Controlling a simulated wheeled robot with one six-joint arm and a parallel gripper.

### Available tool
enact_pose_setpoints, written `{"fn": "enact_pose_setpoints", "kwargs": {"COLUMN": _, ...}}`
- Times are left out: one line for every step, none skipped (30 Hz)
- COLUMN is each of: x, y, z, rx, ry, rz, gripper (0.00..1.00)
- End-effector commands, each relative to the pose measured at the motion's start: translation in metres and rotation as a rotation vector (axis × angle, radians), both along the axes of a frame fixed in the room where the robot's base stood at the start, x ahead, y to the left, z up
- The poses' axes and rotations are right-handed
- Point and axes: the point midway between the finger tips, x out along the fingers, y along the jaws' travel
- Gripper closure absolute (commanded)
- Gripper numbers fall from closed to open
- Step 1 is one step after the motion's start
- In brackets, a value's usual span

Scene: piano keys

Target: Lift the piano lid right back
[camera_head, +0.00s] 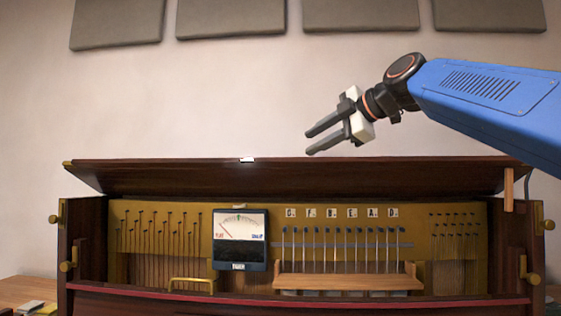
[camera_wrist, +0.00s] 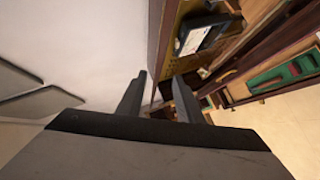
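The piano lid (camera_head: 300,176) is a long dark wooden panel across the top of the piano case. It is raised and tilted, its long upper edge wider than its lower edge, with a small bright metal piece (camera_head: 247,159) on that edge. My gripper (camera_head: 309,143) is just above the lid's upper edge, right of the metal piece, with its fingers pointing left. The two fingers are apart with nothing held between them. The wrist view shows the open gripper (camera_wrist: 160,82) beside the piano; whether it touches the lid I cannot tell.
The open case holds a meter (camera_head: 240,240), pins and a small wooden shelf (camera_head: 348,283). A short wooden strip (camera_head: 508,190) stands at the lid's right end. Grey panels (camera_head: 230,17) hang on the wall. A tray with green lining (camera_wrist: 280,77) shows in the wrist view.

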Motion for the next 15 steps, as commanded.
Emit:
{"fn": "enact_pose_setpoints", "kwargs": {"x": 0.007, "y": 0.007, "z": -0.004, "rx": 0.000, "ry": 0.001, "rz": 0.002, "gripper": 0.67}}
{"fn": "enact_pose_setpoints", "kwargs": {"x": 0.010, "y": 0.011, "z": -0.006, "rx": 0.000, "ry": 0.001, "rz": 0.002, "gripper": 0.67}}
{"fn": "enact_pose_setpoints", "kwargs": {"x": 0.014, "y": 0.016, "z": -0.008, "rx": -0.001, "ry": 0.002, "rz": 0.003, "gripper": 0.67}}
{"fn": "enact_pose_setpoints", "kwargs": {"x": 0.018, "y": 0.020, "z": -0.010, "rx": 0.000, "ry": 0.001, "rz": 0.002, "gripper": 0.67}}
{"fn": "enact_pose_setpoints", "kwargs": {"x": 0.022, "y": 0.023, "z": -0.012, "rx": 0.000, "ry": 0.002, "rz": 0.001, "gripper": 0.67}}
{"fn": "enact_pose_setpoints", "kwargs": {"x": 0.026, "y": 0.028, "z": -0.014, "rx": 0.000, "ry": 0.004, "rz": 0.001, "gripper": 0.67}}
{"fn": "enact_pose_setpoints", "kwargs": {"x": 0.029, "y": 0.032, "z": -0.016, "rx": 0.000, "ry": 0.004, "rz": 0.002, "gripper": 0.67}}
{"fn": "enact_pose_setpoints", "kwargs": {"x": 0.032, "y": 0.036, "z": -0.017, "rx": 0.000, "ry": 0.002, "rz": 0.002, "gripper": 0.67}}
{"fn": "enact_pose_setpoints", "kwargs": {"x": 0.037, "y": 0.040, "z": -0.020, "rx": 0.000, "ry": 0.002, "rz": 0.001, "gripper": 0.67}}
{"fn": "enact_pose_setpoints", "kwargs": {"x": 0.041, "y": 0.043, "z": -0.022, "rx": -0.001, "ry": 0.002, "rz": 0.000, "gripper": 0.67}}
{"fn": "enact_pose_setpoints", "kwargs": {"x": 0.045, "y": 0.047, "z": -0.024, "rx": -0.001, "ry": 0.003, "rz": 0.002, "gripper": 0.67}}
{"fn": "enact_pose_setpoints", "kwargs": {"x": 0.049, "y": 0.052, "z": -0.026, "rx": -0.001, "ry": 0.003, "rz": 0.002, "gripper": 0.67}}
{"fn": "enact_pose_setpoints", "kwargs": {"x": 0.052, "y": 0.056, "z": -0.027, "rx": 0.000, "ry": 0.002, "rz": 0.001, "gripper": 0.67}}
{"fn": "enact_pose_setpoints", "kwargs": {"x": 0.056, "y": 0.059, "z": -0.029, "rx": 0.001, "ry": 0.001, "rz": 0.001, "gripper": 0.67}}
{"fn": "enact_pose_setpoints", "kwargs": {"x": 0.060, "y": 0.064, "z": -0.031, "rx": 0.000, "ry": 0.002, "rz": 0.001, "gripper": 0.67}}
